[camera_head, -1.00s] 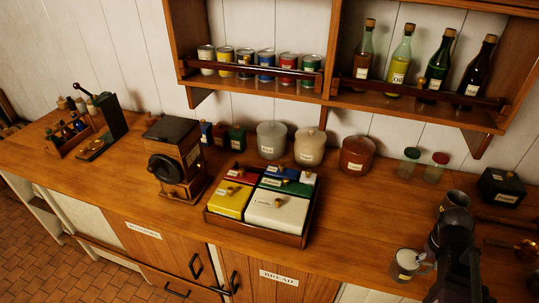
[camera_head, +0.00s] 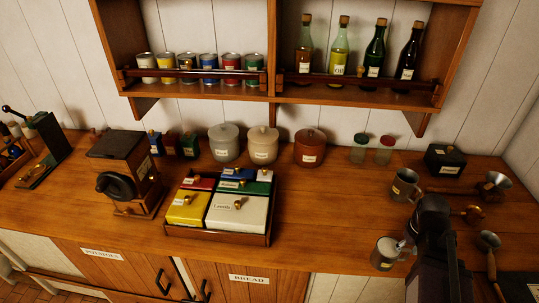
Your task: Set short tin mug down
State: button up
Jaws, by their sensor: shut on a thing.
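A small grey tin mug (camera_head: 385,256) with a yellowish label is near the counter's front edge at the lower right, roughly upright. My gripper (camera_head: 408,247) is shut on it at its right side; the fingers are mostly hidden behind my dark wrist. I cannot tell whether the mug's base touches the wooden counter (camera_head: 320,225). A second, taller-looking tin mug (camera_head: 404,186) with a yellow label stands farther back, just left of my wrist.
A compartment tray (camera_head: 175,230) with coloured lidded boxes stands left. Two small jars (camera_head: 358,154) and a black tin (camera_head: 445,158) stand at the back. Brass-handled utensils (camera_head: 490,187) lie right. The counter between tray and mugs is clear.

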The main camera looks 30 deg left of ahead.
dwell(0.7)
jog(key=b, duration=0.1)
send_over(397, 233)
jog(key=s, duration=0.1)
jog(key=shift+s+f, duration=0.15)
jog(key=shift+f, duration=0.5)
jog(key=f+b, duration=0.2)
jog(key=w+f+b, duration=0.1)
jog(key=b, duration=0.1)
jog(key=shift+w+a+f, duration=0.1)
jog(key=shift+w+f, duration=0.05)
jog(key=shift+f, duration=0.2)
jog(key=shift+f, duration=0.15)
jog(key=o, duration=1.4)
jog(key=shift+c, duration=0.2)
jog(key=shift+r, duration=0.2)
